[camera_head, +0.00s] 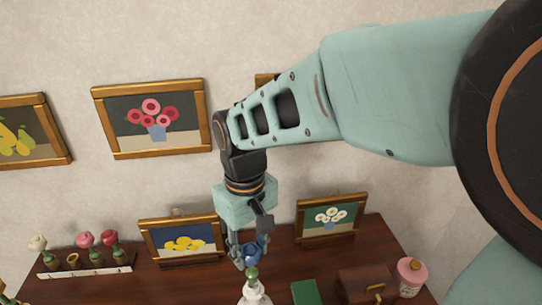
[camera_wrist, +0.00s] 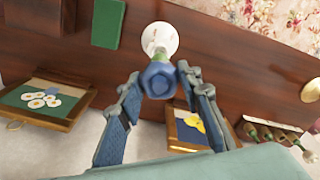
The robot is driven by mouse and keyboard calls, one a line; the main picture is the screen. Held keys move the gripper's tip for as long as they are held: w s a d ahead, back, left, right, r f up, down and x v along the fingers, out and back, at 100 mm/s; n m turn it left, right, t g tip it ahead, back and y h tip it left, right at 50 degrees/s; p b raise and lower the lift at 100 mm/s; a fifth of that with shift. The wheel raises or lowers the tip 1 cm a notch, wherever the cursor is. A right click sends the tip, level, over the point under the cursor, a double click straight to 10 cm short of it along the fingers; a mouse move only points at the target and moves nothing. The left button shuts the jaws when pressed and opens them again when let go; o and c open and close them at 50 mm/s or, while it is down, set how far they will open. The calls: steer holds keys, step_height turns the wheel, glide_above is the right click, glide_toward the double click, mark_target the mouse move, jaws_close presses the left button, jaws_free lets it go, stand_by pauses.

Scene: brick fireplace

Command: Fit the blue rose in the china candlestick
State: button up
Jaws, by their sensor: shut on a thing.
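The blue rose (camera_head: 249,251) is between the fingers of my gripper (camera_head: 247,258), which is shut on it. Its green lower part points down at the white china candlestick (camera_head: 254,294), at the bottom edge of the head view. In the wrist view the blue rose (camera_wrist: 159,80) sits between the two fingertips (camera_wrist: 160,75), bloom toward the camera. The white candlestick (camera_wrist: 160,38) shows just beyond it, in line with the green part. I cannot tell whether the stem is inside the candlestick's opening or only above it.
A rack (camera_head: 85,272) with several roses stands at the left of the wooden top. Small framed pictures of lemons (camera_head: 180,240) and white flowers (camera_head: 329,217) stand behind. A green book (camera_head: 305,292), brown box (camera_head: 362,285) and pink jar (camera_head: 409,277) are at the right.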

steer(key=shift+f+b, duration=1.3)
steer(key=shift+f, duration=0.5)
steer(key=o, duration=1)
steer(key=shift+o, duration=0.2)
